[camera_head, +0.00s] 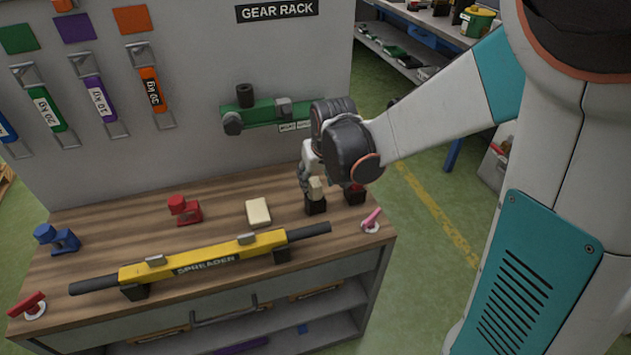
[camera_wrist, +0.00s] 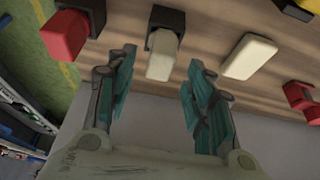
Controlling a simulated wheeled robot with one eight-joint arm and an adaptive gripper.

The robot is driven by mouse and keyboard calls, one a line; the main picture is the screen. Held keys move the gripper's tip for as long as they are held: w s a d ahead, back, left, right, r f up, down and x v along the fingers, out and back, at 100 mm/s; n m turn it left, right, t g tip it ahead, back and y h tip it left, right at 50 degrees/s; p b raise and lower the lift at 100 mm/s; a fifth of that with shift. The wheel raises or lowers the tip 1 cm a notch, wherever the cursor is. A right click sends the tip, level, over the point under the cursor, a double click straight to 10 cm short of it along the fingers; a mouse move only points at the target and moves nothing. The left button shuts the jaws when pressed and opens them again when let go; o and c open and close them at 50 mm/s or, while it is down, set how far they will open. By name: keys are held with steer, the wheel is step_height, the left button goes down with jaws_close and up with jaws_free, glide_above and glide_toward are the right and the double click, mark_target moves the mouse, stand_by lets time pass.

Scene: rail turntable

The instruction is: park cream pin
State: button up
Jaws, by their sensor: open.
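The cream pin (camera_head: 316,186) stands in a small black block (camera_head: 316,206) on the wooden bench, near its right end. In the wrist view the cream pin (camera_wrist: 161,62) rises from its black holder (camera_wrist: 168,18), between the lines of my two fingers. My gripper (camera_wrist: 162,70) is open, with one teal finger pad on each side of the pin. In the head view my gripper (camera_head: 308,180) is low at the pin, partly hidden by my wrist. I cannot tell whether either finger touches the pin.
A red pin (camera_wrist: 64,36) in another black block is close beside. A cream block (camera_head: 258,212) lies to the left. A yellow spreader bar (camera_head: 200,260) crosses the bench front. Red (camera_head: 185,210) and blue (camera_head: 57,240) pieces stand farther left. The gear rack panel is behind.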

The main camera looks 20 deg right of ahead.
steer(key=v, duration=0.8)
steer(key=shift+s, duration=0.1)
stand_by(0.3)
steer(key=s+r+t, duration=0.1)
steer(key=s+r, duration=0.1)
steer(key=s, duration=0.7)
steer(key=s+r+t, duration=0.1)
steer(key=s+r, duration=0.1)
steer(key=s, duration=0.7)
steer(key=shift+r+t, duration=0.15)
steer(key=shift+t, duration=0.15)
